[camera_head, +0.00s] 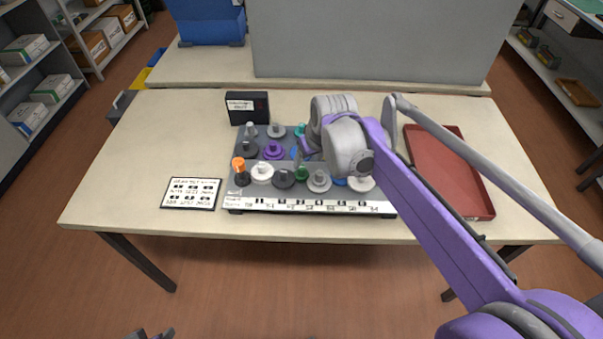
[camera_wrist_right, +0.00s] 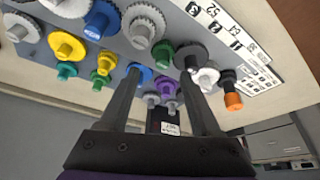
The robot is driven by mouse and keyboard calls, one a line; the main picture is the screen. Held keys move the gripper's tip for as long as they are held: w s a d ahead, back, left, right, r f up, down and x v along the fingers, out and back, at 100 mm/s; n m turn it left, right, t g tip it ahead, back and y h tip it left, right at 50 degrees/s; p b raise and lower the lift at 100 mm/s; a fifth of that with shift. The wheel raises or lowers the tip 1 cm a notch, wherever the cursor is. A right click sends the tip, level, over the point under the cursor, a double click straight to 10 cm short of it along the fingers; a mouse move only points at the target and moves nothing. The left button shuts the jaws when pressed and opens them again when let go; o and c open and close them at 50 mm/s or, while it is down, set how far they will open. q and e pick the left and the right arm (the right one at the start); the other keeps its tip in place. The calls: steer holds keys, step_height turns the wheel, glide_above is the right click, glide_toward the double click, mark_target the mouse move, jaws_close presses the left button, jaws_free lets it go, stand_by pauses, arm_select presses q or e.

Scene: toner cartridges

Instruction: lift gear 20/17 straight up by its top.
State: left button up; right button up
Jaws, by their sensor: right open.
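A grey rack board (camera_head: 232,198) on the table carries gears of several colours, each with an upright stub on top. I cannot read which one is gear 20/17. The front row has an orange-topped dark gear (camera_head: 239,170), a white gear (camera_head: 262,173), a dark grey gear (camera_head: 284,179) and a green gear (camera_head: 302,174). A purple gear (camera_head: 273,151) stands behind. My right gripper (camera_wrist_right: 160,74) is open above the board, its fingers pointing into the gears, with nothing visibly held. In the head view my wrist hides part of the board. My left gripper (camera_head: 150,334) barely shows at the bottom edge.
A black box (camera_head: 247,107) with a label stands behind the board. A printed card (camera_head: 191,193) lies to its left and a red tray (camera_head: 440,160) to its right. The gears stand close together. The table's left part is clear. A grey panel (camera_head: 375,45) rises behind.

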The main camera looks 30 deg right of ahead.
mark_target(302, 168)
steer(key=x, duration=0.6)
steer(key=shift+w+a+f+b, duration=0.25)
steer(key=shift+f+b, duration=0.05)
jaws_close()
